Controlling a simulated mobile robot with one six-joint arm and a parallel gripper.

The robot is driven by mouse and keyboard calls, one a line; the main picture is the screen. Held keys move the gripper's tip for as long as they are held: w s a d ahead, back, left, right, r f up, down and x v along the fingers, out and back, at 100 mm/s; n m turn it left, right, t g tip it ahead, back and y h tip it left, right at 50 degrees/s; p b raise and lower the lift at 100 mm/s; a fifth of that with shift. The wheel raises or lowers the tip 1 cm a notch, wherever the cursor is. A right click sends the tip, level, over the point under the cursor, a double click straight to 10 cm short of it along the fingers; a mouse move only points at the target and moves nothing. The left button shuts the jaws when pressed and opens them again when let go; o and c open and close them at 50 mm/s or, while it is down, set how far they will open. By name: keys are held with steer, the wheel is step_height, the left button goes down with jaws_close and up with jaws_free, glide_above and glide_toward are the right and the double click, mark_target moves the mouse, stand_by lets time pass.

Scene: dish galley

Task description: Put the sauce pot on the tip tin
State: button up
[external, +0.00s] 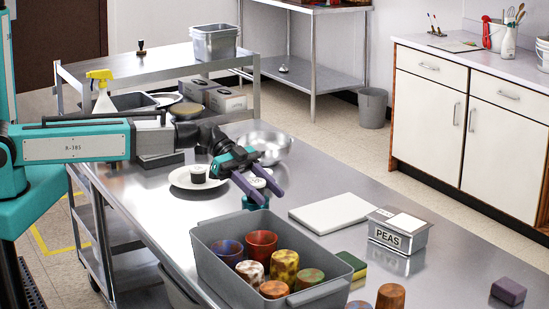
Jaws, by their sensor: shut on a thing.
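My gripper (266,195) points down over the steel table with its purple fingers shut on a small pale-topped thing (261,181), partly hidden between them. A dark teal round thing (256,203) shows just below, behind the grey bin's rim. I cannot tell whether it is a separate tin or the lower part of what I hold, nor whether they touch. A small black pot with a pale top (198,174) stands on a white plate (180,182) to the left of the gripper. No label marks the sauce pot or the tip tin.
A grey bin (215,262) of several colored cups stands in front of the gripper. A metal bowl (268,144) is behind it. A white board (331,213), a PEAS tin (398,240) and a green-and-yellow sponge (352,263) lie to the right. Bare table separates the board and bowl.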

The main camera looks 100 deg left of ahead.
steer(key=shift+f, duration=0.15)
steer(key=o, duration=1)
steer(key=shift+o, duration=0.2)
steer(key=shift+r, duration=0.25)
steer(key=shift+s+a, duration=0.2)
steer(key=shift+s, duration=0.05)
steer(key=b+v, duration=0.4)
steer(key=v, duration=0.7)
steer(key=shift+a+r, duration=0.1)
steer(key=shift+r, duration=0.05)
